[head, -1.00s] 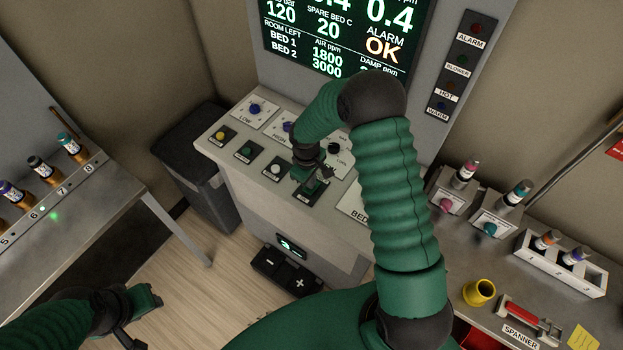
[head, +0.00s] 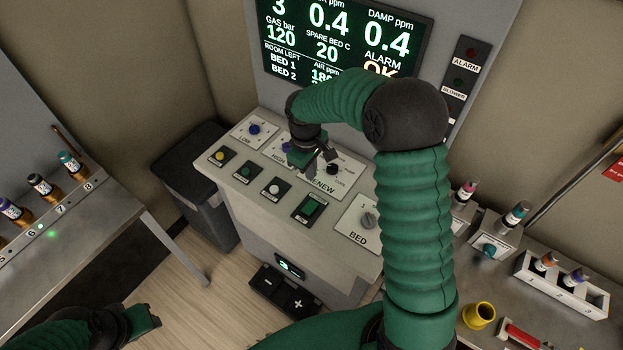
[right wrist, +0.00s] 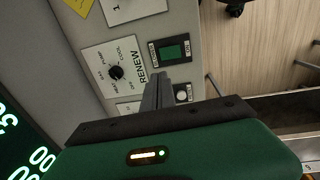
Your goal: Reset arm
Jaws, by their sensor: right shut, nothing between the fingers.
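My right arm reaches over the control console (head: 235,190). Its gripper (head: 318,163) hangs above the panel beside the RENEW dial (head: 332,169). In the right wrist view the two fingers (right wrist: 158,90) are together with nothing between them. The RENEW dial (right wrist: 116,72) and a green rocker switch (right wrist: 172,52) lie below the fingers in that view. The switch also shows uncovered in the head view (head: 312,207). My left gripper (head: 145,320) is low at the left, over the floor, and its jaw opening is unclear.
A lit screen (head: 345,40) stands behind the console. A grey bin (head: 195,180) is at its left, and a bench with numbered vials (head: 40,185) is farther left. The right counter holds a yellow cup (head: 478,315) and a vial rack (head: 560,285).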

